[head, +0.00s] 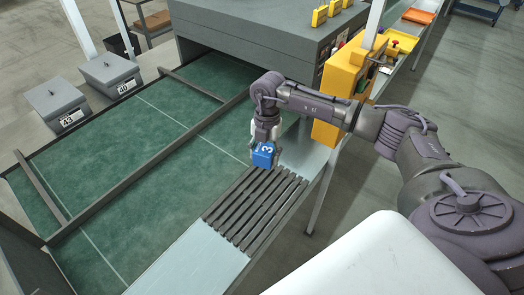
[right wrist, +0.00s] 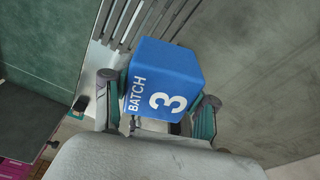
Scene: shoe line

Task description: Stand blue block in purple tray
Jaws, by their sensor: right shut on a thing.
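A blue block (head: 264,155) with a white 3 on it is held between the fingers of my right gripper (head: 265,146), above the far end of a dark slatted rack. In the right wrist view the block (right wrist: 167,75) shows "BATCH 3", with one finger of the right gripper (right wrist: 159,92) on each side of it. The purple tray cannot be made out in the head view. A small magenta piece (right wrist: 14,169) shows at the lower left edge of the right wrist view; I cannot tell whether it is the tray. My left gripper is out of view.
The slatted rack (head: 256,208) lies on a pale metal ledge (head: 200,257) beside the green belt (head: 150,180). Dark bars (head: 130,200) cross the belt. A grey machine housing (head: 255,45) and a yellow box (head: 335,118) stand behind the arm. Two grey lidded boxes (head: 108,70) stand at the left.

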